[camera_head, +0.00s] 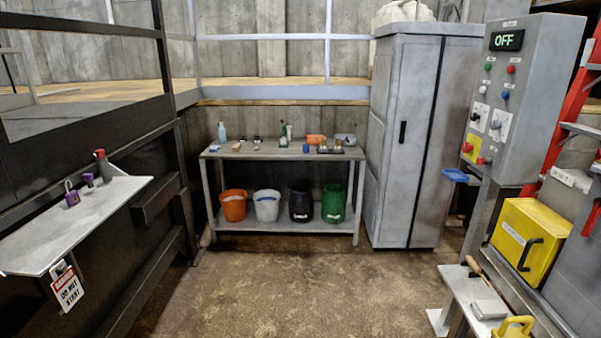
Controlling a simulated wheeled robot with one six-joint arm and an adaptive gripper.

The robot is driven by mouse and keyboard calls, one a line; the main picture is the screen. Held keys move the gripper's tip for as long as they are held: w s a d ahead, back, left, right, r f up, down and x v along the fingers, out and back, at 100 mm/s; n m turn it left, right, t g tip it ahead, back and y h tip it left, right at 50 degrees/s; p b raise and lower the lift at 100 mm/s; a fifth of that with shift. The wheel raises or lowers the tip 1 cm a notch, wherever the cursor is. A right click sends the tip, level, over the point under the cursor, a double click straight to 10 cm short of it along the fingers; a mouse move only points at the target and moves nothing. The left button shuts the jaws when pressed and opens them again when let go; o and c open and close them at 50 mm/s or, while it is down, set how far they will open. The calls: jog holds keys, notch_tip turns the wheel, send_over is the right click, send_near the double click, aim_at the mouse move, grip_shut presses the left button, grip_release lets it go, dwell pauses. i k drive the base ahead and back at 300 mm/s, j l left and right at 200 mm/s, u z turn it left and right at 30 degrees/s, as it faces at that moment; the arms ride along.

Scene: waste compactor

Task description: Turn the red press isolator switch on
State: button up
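A grey control box (522,110) stands at the right on a post. Its display (507,40) reads OFF in green. A yellow plate (472,146) with a small red switch (467,147) on it sits low on the box's front face. Another red part (481,160) shows just below it. A round red button (511,70) sits higher up, beside a green one (488,67). The setting of the red switch is too small to tell. My gripper is not in view.
A grey cabinet (398,140) and a workbench (285,152) with several buckets stand at the back. A yellow box (530,240) and a low bench (470,290) stand at the right. The middle floor is clear.

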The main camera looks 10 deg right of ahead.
aim_at(467, 146)
jog(key=i, duration=1.8)
